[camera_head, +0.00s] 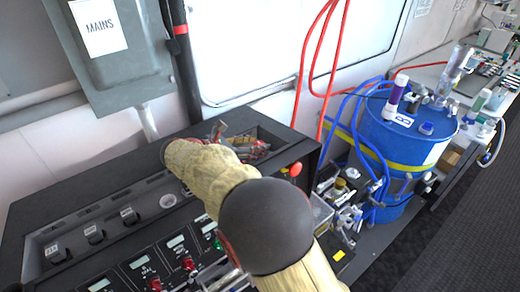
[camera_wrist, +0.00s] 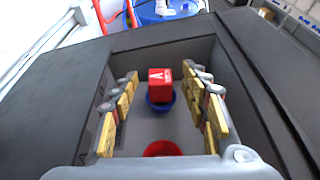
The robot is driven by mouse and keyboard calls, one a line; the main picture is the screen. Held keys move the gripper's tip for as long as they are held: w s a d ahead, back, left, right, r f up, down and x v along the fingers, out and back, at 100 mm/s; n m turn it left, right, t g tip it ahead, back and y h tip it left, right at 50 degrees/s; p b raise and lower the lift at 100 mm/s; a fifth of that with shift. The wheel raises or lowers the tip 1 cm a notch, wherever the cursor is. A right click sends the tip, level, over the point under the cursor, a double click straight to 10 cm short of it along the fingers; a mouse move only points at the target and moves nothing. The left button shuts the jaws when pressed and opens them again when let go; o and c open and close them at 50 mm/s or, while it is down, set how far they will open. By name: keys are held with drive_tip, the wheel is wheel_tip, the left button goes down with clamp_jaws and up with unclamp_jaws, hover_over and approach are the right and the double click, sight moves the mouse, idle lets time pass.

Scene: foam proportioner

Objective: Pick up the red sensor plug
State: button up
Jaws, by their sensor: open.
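The red sensor plug (camera_wrist: 160,82), a small red block with a white mark on its face, shows in the wrist view. It is upright at a blue round socket (camera_wrist: 160,102) in a recess (camera_wrist: 150,130) of the black console. A red round piece (camera_wrist: 162,149) lies nearer the camera on the recess floor. My gripper (camera_wrist: 162,76) is open, with yellow-padded fingers left and right of the plug and visible gaps on both sides. In the head view my gripper (camera_head: 240,142) is over the recess, and I cannot make out the plug there.
The recess walls stand close outside both fingers. The console (camera_head: 85,192) has switches, displays and a red knob (camera_head: 295,169). A grey MAINS box (camera_head: 110,55) hangs behind it. A blue drum (camera_head: 400,140) with blue hoses stands right, and red cables hang at the wall.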

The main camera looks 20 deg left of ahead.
drive_tip(key=c, duration=1.1)
clamp_jaws()
